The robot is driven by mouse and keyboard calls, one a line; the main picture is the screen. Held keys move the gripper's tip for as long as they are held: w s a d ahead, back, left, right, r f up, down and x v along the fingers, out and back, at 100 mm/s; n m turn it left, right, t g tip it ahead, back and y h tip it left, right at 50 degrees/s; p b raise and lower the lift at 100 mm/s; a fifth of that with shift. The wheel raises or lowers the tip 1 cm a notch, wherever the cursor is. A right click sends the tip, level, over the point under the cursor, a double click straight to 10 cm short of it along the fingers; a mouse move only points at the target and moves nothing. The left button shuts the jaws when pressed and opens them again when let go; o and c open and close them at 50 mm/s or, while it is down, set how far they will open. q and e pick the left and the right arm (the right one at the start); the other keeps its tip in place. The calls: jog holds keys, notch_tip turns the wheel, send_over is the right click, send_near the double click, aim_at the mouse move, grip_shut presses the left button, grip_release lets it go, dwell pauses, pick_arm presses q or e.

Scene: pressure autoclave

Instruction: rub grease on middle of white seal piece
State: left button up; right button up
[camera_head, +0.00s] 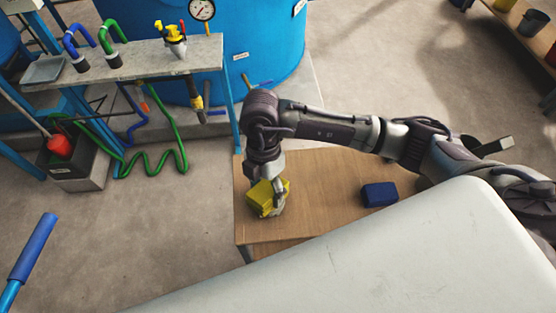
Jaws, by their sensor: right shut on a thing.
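My right gripper (278,205) points down over the left part of the wooden table (320,170). It is shut on a yellow block (262,196), which is at or just above the table top. The fingers hide part of the block. I cannot make out a white seal piece or any grease for certain. My left gripper is not in view.
A blue block (380,194) lies on the table, right of my gripper. Behind stands a blue tank (270,55) with a gauge (202,9). A shelf (140,61) at upper left holds pipe fittings. Open floor lies left of the table.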

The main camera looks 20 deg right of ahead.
jog(key=shift+s+a+r, duration=0.1)
jog(key=shift+a, duration=0.35)
jog(key=shift+b+x, duration=0.8)
jog(key=shift+x, duration=0.1)
jog(key=b+x, duration=0.1)
jog(key=x, duration=0.1)
jog(key=w+b+x, duration=0.1)
jog(key=b+x, duration=0.1)
jog(key=shift+d, duration=0.25)
jog(key=shift+f+b, duration=0.6)
jog(key=shift+f, duration=0.1)
dwell(1.2)
jog(key=p+v, duration=0.2)
jog(key=s+p+v, duration=0.1)
jog(key=p+v, duration=0.3)
jog(key=v, duration=0.1)
jog(key=shift+s+a+r+p, duration=0.15)
jog(key=shift+s+a+p, duration=0.1)
jog(key=shift+p, duration=0.05)
dwell(0.4)
